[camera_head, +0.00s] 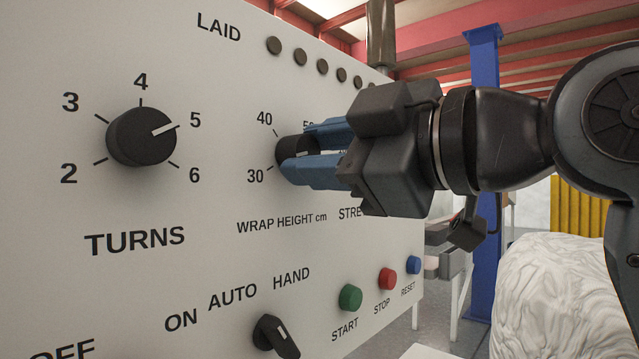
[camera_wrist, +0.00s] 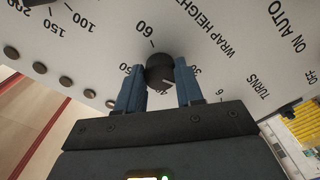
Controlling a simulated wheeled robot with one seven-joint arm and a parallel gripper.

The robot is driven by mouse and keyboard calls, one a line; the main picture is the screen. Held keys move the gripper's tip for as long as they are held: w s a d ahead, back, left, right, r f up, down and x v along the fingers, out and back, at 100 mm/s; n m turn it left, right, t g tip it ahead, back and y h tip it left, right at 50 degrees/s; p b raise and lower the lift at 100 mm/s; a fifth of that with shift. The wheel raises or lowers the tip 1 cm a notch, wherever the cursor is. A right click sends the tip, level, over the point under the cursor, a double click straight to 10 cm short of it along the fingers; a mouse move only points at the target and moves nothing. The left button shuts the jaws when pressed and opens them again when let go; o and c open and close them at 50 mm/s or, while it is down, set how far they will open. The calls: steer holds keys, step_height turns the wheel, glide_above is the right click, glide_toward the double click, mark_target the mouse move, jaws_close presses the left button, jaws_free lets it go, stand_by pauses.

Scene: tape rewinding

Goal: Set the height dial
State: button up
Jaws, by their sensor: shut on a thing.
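The wrap height dial (camera_head: 284,148) is a round black knob with a white pointer line on the pale panel. Scale marks 40 and 30 show to its left; other marks are partly hidden by my gripper. My gripper (camera_head: 297,151) reaches in from the right, with one blue finger above the dial and one below. It is shut on the dial. In the wrist view the dial (camera_wrist: 157,67) sits between the two fingertips (camera_wrist: 159,71).
The turns dial (camera_head: 141,137) on the left points near 5. Below are an auto/hand knob (camera_head: 275,337) and green (camera_head: 350,297), red (camera_head: 387,278) and blue (camera_head: 413,264) buttons. A blue post (camera_head: 484,180) and a white wrapped bulk (camera_head: 560,295) stand to the right.

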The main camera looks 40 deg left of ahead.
steer(key=shift+n+b, duration=0.95)
steer(key=shift+n, duration=0.55)
steer(key=o, duration=1)
steer(key=shift+o, duration=0.2)
steer(key=shift+d, duration=0.1)
steer(key=d, duration=0.7)
steer(key=shift+s+d, duration=0.3)
steer(key=shift+s, duration=0.05)
